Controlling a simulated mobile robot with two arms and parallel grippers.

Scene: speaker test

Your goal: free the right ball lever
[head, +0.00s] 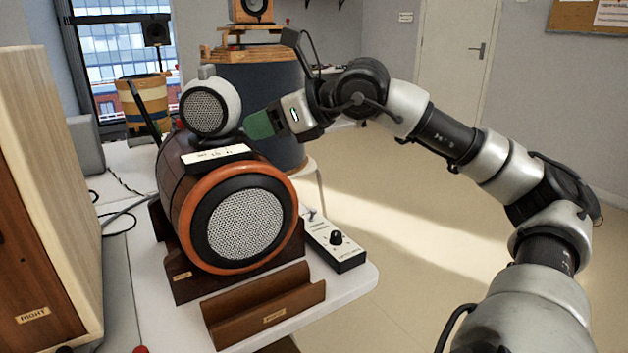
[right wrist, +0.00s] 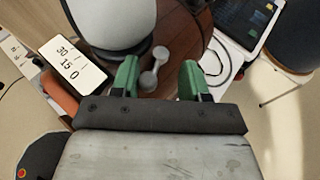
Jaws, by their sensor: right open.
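A wooden barrel-shaped speaker (head: 240,222) with an orange rim lies on its side in a dark cradle. A white ball speaker (head: 207,108) with a round grille sits on top of it; its white shell also shows in the right wrist view (right wrist: 110,22). A small grey ball lever (right wrist: 152,76) with rounded ends lies beside the ball's dark base. My right gripper (head: 259,125) is open, just right of the ball. In the right wrist view its green fingers (right wrist: 158,70) stand either side of the lever; contact cannot be told. The head view does not clearly show the lever.
A white scale card (head: 217,156) stands on the barrel, left of the lever. A small control box (head: 335,243) and an empty wooden cradle (head: 265,303) are on the white table (head: 352,283). A tall wooden cabinet (head: 50,180) blocks the left. Open floor lies right.

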